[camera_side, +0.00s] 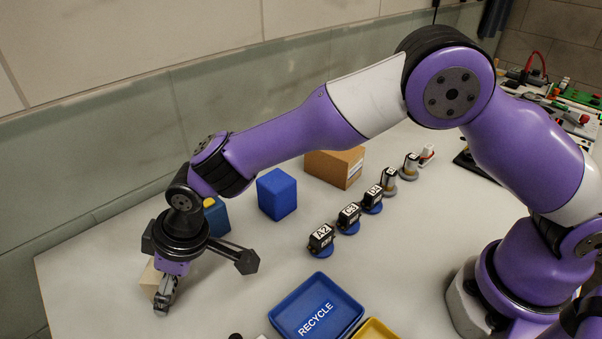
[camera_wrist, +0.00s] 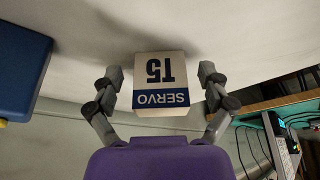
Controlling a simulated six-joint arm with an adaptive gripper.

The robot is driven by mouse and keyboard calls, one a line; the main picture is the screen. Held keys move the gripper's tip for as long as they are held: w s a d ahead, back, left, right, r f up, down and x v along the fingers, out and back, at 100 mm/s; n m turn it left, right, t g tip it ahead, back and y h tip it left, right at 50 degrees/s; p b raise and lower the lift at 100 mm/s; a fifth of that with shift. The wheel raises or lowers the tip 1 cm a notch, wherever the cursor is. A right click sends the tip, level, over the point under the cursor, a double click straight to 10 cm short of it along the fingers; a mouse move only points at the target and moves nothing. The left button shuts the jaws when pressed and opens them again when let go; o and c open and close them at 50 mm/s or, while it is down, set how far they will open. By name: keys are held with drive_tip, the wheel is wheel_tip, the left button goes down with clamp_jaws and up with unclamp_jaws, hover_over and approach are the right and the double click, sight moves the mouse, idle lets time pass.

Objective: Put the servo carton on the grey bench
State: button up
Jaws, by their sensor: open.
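The servo carton (camera_wrist: 160,82) is a small cream box with a blue band reading SERVO and the label T5, upside down in the wrist view. In the side view the carton (camera_side: 149,280) is partly hidden behind my gripper (camera_side: 164,293), at the near-left part of the grey bench (camera_side: 95,275). It appears to rest on the bench; its lower edge is largely hidden. In the wrist view my gripper (camera_wrist: 161,76) is open, with one finger on each side of the carton and a visible gap at both sides.
A blue box (camera_side: 277,195) and another blue block with a yellow part (camera_side: 217,218) stand behind. A brown carton (camera_side: 334,167), several labelled servos (camera_side: 321,240), a blue RECYCLE tray (camera_side: 316,306) and a yellow tray (camera_side: 375,329) are to the right. The bench's left end is clear.

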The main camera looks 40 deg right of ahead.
drive_tip(key=v, duration=1.1)
drive_tip(key=d+r+m+t, duration=0.1)
drive_tip(key=d+r+m, duration=0.35)
drive_tip(key=d, duration=0.75)
drive_tip(key=s+d+r+m+h, duration=0.1)
drive_tip(key=s+d+m, duration=0.1)
drive_tip(key=s+d, duration=0.4)
drive_tip(key=s+d+m+t+h, duration=0.1)
drive_tip(key=s+d+m+h, duration=0.1)
drive_tip(key=s+d, duration=0.4)
drive_tip(key=d, duration=0.4)
drive_tip(key=shift+s+d+r, duration=0.25)
drive_tip(key=shift+d+r, duration=0.1)
drive_tip(key=shift+r, duration=0.05)
